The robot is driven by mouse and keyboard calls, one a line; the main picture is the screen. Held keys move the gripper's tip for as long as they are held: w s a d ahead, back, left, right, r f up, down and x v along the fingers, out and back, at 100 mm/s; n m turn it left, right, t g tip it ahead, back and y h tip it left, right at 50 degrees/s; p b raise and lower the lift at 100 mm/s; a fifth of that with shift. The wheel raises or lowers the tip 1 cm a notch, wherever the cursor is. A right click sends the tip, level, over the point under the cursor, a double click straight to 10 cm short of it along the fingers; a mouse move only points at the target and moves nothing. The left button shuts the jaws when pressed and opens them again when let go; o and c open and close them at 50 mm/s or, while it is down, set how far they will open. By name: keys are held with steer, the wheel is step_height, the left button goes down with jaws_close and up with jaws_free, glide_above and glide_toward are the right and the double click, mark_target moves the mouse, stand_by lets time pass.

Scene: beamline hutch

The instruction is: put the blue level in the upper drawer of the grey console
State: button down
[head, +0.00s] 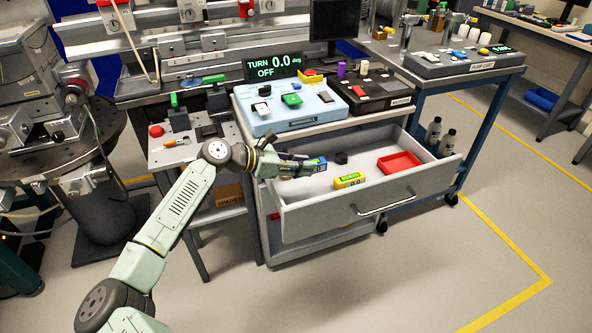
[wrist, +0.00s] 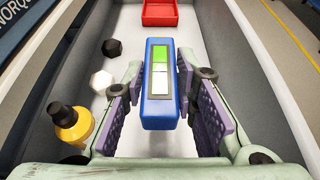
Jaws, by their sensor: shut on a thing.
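The blue level (head: 321,163) is held in my gripper (head: 303,166) over the left part of the open upper drawer (head: 370,209) of the grey console. In the wrist view the level (wrist: 160,112) is a blue block with a green and white top face, pointing away from me. The fingers of my gripper (wrist: 161,84) press on its two long sides. The drawer is pulled out, and its pale floor (wrist: 123,20) shows below the level. I cannot tell the exact gap between the level and the floor.
In the drawer are a red tray (head: 399,163), a yellow box with a green face (head: 350,180) and a black knob (head: 341,157). The wrist view also shows a white hexagonal piece (wrist: 101,80) and a yellow, black-topped item (wrist: 72,122) at left. Bare floor lies between these.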

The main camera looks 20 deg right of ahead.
steer(key=shift+a, duration=0.9)
steer(key=shift+f, duration=0.2)
step_height(320, 180, down, 3)
steer(key=shift+p, duration=1)
steer(key=shift+f+b, duration=0.45)
steer(key=shift+b, duration=0.15)
steer(key=shift+f+b, duration=0.35)
steer(key=shift+b, duration=0.15)
steer(key=c, duration=1.3)
jaws_free()
steer(key=shift+r, duration=0.15)
